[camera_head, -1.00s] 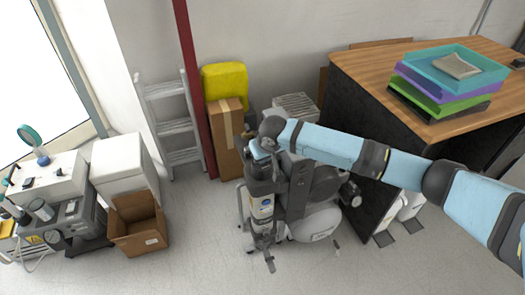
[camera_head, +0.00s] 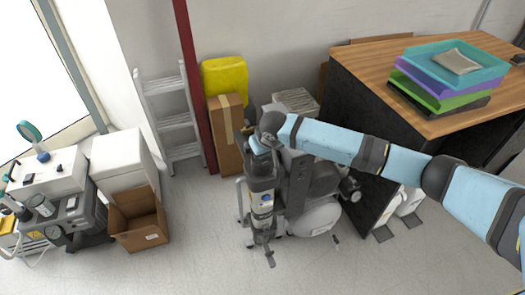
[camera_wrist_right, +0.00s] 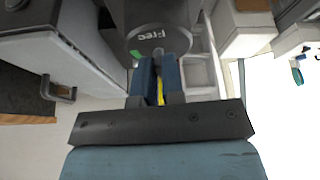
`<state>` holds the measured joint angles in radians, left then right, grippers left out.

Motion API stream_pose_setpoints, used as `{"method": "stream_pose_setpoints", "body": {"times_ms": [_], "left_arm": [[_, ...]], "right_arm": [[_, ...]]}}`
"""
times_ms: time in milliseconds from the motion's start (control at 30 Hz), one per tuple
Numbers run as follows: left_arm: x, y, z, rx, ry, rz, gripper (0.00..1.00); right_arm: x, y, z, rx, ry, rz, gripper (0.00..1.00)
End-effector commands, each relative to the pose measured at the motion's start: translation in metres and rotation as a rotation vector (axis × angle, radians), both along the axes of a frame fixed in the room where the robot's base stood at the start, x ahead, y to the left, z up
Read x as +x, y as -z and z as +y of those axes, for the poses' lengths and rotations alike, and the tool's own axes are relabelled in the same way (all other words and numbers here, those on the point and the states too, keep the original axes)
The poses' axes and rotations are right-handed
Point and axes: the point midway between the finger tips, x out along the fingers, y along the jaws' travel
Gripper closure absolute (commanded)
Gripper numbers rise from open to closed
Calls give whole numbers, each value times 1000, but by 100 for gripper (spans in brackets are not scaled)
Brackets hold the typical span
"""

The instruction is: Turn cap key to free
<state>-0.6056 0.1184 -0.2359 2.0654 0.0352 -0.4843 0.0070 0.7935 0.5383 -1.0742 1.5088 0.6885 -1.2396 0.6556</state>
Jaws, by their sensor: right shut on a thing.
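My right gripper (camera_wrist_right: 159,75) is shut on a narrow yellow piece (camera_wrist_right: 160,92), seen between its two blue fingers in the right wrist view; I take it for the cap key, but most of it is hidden. Just beyond the fingertips is a dark round cap (camera_wrist_right: 150,32) with pale lettering and a small green mark. In the head view, my right arm reaches from the right to the compressor, with its white tank (camera_head: 314,219) and dark upper parts (camera_head: 325,181). The wrist hides part of the compressor, and the fingertips are not clear there. My left gripper is not in view.
A wooden-topped desk (camera_head: 400,62) with stacked trays stands right of the compressor. Behind it are a cardboard box (camera_head: 226,125) and a yellow container (camera_head: 224,75). An open carton (camera_head: 140,228) lies left. Floor in front is clear.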

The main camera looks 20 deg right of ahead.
Motion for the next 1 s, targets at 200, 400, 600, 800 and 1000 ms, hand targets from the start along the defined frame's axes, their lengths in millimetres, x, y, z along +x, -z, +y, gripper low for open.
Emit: {"method": "stream_pose_setpoints", "body": {"times_ms": [200, 400, 600, 800, 1000], "left_arm": [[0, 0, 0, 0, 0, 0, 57], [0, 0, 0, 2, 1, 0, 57], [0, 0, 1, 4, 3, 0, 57], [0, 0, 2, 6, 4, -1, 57], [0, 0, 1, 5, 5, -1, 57]], "right_arm": [[0, 0, 0, 1, 0, 1, 100], [0, 0, 0, 1, 0, 1, 100], [0, 0, 0, 1, 0, 1, 100], [0, 0, 0, 1, 0, 1, 82], [0, 0, 0, 0, 0, 1, 65]]}}
